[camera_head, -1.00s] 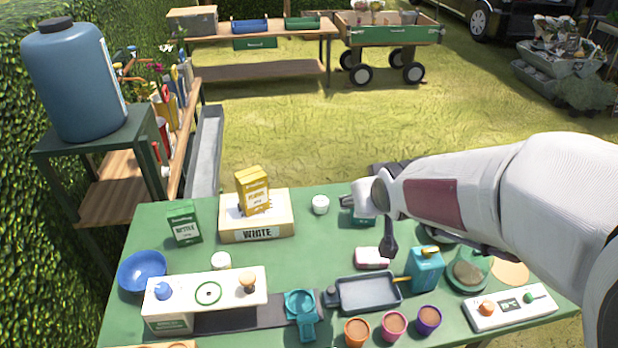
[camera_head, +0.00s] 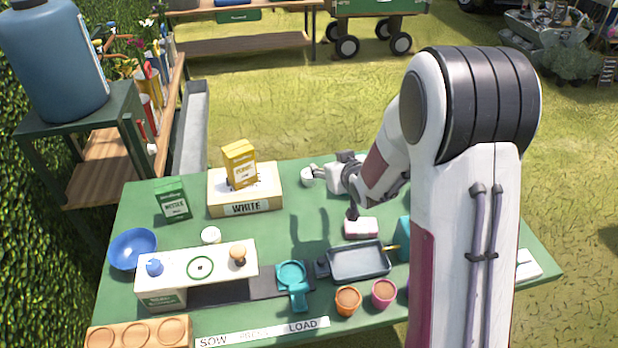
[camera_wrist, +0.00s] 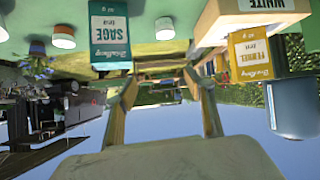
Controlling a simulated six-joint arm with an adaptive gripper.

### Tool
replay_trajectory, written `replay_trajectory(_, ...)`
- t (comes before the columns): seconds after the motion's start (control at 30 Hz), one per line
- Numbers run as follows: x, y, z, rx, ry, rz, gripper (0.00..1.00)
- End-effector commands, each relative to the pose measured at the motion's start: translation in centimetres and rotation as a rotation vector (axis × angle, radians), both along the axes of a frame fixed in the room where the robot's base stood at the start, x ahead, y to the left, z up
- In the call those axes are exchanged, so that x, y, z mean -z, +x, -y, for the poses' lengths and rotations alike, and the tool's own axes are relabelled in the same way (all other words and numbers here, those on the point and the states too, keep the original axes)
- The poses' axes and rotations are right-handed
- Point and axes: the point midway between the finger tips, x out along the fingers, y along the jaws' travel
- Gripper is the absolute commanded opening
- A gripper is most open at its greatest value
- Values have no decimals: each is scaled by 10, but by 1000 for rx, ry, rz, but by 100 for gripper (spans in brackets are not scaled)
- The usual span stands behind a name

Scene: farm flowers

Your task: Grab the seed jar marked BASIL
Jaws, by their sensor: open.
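A small white-lidded jar (camera_head: 307,177) stands right of the white box. Another similar jar (camera_wrist: 63,37) is at the upper left. A third white-lidded jar (camera_head: 211,235) stands behind the white stand. I cannot read BASIL on any jar. My gripper (camera_head: 325,173) is just right of the first jar. In the wrist view its fingers (camera_wrist: 163,80) are spread with nothing between them.
The WHITE box (camera_head: 218,201) holds a yellow FENNEL packet (camera_head: 239,164). A green NETTLE packet (camera_head: 172,200) and blue bowl (camera_head: 133,248) stand left. A grey tray (camera_head: 358,262), a pink-white block (camera_head: 361,228) and pots are nearer. My arm hides the table's right side.

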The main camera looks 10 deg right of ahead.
Motion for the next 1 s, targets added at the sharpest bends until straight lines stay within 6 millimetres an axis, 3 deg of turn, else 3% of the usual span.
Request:
replay_trajectory(0.3,46,21,-6,-38,42,56,53)
replay_trajectory(0.6,81,29,-11,-69,78,98,53)
replay_trajectory(1.0,96,29,-12,-83,89,111,53)
